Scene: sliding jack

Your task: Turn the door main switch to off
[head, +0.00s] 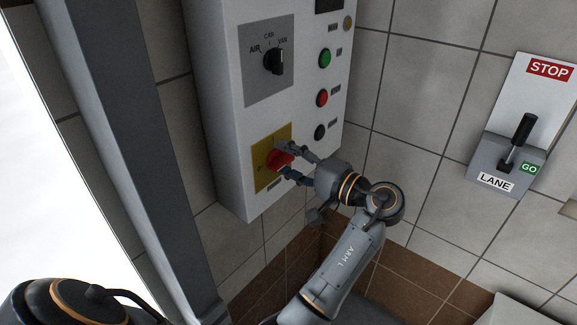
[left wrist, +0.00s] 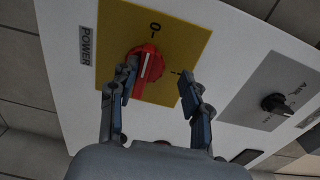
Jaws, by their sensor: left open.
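The red rotary switch (head: 277,159) sits on a yellow plate (head: 260,178) low on the white control box. In the left wrist view the red switch (left wrist: 148,64) has a white line that appears to point up towards the "0" mark on the yellow plate (left wrist: 188,35). An "I" mark is to its right, and a "POWER" label is beside the plate. My left gripper (head: 284,161) is open at the switch; its fingers (left wrist: 157,88) are spread. One finger overlaps the switch's left edge; the other is apart, to its right. I cannot tell whether they touch. My right gripper is out of view.
Above the plate is a black AIR/CAR/VAN selector (head: 273,61). Green (head: 324,58), red (head: 322,97) and black (head: 320,132) buttons run down the box's right side. A LANE lever (head: 520,140) with STOP and GO labels is on the tiled wall at right. A grey post (head: 130,150) stands left.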

